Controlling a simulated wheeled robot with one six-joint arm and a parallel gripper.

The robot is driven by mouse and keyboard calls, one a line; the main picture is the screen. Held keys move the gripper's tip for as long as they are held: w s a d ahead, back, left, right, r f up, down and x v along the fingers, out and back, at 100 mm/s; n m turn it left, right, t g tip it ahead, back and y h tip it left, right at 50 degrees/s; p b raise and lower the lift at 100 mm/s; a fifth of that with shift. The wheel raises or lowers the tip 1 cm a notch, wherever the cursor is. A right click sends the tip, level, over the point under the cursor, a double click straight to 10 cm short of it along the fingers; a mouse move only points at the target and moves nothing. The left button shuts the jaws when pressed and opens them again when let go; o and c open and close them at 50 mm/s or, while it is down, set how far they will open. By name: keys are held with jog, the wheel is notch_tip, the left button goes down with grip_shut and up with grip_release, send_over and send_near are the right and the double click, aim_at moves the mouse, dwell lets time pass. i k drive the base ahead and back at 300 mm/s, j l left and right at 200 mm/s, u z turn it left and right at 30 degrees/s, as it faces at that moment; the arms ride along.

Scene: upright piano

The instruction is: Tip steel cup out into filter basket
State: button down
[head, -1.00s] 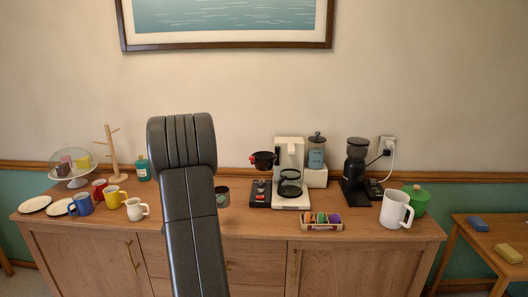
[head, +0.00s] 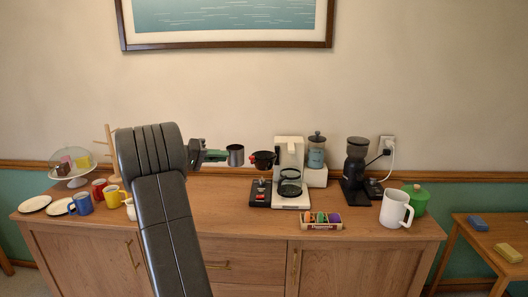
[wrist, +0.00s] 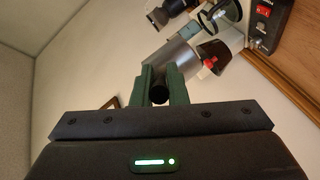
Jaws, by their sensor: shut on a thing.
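The steel cup (head: 235,155) is a grey metal cylinder, held upright or nearly so above the sideboard. My gripper (head: 214,156) is shut on its handle from the left. In the wrist view, my gripper's green fingers (wrist: 162,88) clasp a dark handle, with the cup's grey wall (wrist: 176,58) just beyond. The filter basket (head: 263,160) is dark with a red part, just right of the cup at about its height, beside the white coffee maker (head: 288,160). It also shows in the wrist view (wrist: 214,52). The inside of the cup and basket are hidden.
A black box (head: 260,193) with a red mark stands below the basket. A glass carafe (head: 289,184) sits in the coffee maker. A grinder (head: 355,165), white pitcher (head: 394,209) and packet tray (head: 321,220) are to the right. Mugs (head: 82,203) stand at the left.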

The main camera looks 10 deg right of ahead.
aim_at(265, 159)
jog(key=i+l, duration=0.2)
jog(key=i, duration=0.3)
jog(key=i+l, duration=0.2)
jog(key=i, duration=0.25)
